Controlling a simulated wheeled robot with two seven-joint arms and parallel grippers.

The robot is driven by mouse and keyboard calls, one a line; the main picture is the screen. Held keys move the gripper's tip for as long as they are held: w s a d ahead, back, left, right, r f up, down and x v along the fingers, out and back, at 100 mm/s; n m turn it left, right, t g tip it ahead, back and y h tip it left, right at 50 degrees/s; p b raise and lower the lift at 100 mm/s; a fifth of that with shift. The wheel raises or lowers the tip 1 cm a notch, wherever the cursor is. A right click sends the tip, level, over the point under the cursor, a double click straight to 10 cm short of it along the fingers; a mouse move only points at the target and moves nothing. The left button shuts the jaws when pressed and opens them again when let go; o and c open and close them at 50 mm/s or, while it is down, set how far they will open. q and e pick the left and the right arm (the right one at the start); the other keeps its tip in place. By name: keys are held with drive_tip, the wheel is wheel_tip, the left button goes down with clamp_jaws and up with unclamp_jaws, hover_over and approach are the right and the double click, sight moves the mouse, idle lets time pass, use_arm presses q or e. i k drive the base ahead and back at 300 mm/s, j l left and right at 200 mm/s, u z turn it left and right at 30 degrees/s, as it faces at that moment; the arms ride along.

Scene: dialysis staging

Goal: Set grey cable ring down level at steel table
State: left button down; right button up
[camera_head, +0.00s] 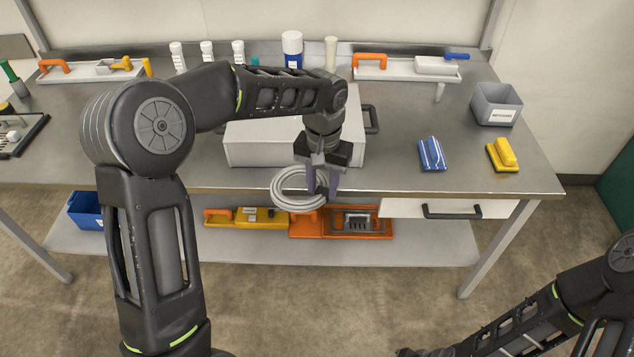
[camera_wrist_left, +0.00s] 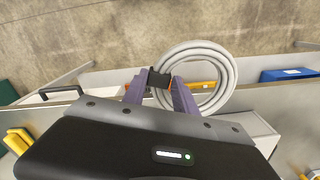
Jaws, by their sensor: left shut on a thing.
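The grey cable ring (camera_head: 283,191) is a coil of pale cable with a dark band on one side. My left gripper (camera_head: 322,190) is shut on the ring at that band. In the head view the ring hangs over the front edge of the steel table (camera_head: 390,170), in front of the white box. In the left wrist view the ring (camera_wrist_left: 228,60) shows nearly face-on, between and beyond the fingertips (camera_wrist_left: 160,85). Its height over the table edge is hard to tell. My right arm shows at the lower right; its gripper is not in view.
A white box (camera_head: 245,145) with dark handles stands behind my left gripper. A blue pad (camera_head: 432,154), a yellow block (camera_head: 503,155) and a grey bin (camera_head: 496,104) stand at the right. Trays and bottles line the back. The tabletop between white box and blue pad is clear.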

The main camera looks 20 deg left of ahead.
sight(437, 101)
drive_tip(key=z, duration=1.05)
drive_tip(key=i+j+z, duration=0.15)
drive_tip(key=i+j, duration=0.2)
drive_tip(key=j, duration=0.15)
drive_tip(key=i+j, duration=0.2)
drive_tip(key=j, duration=0.15)
drive_tip(key=i+j, duration=0.2)
drive_tip(key=j, duration=0.15)
drive_tip(key=i, duration=0.45)
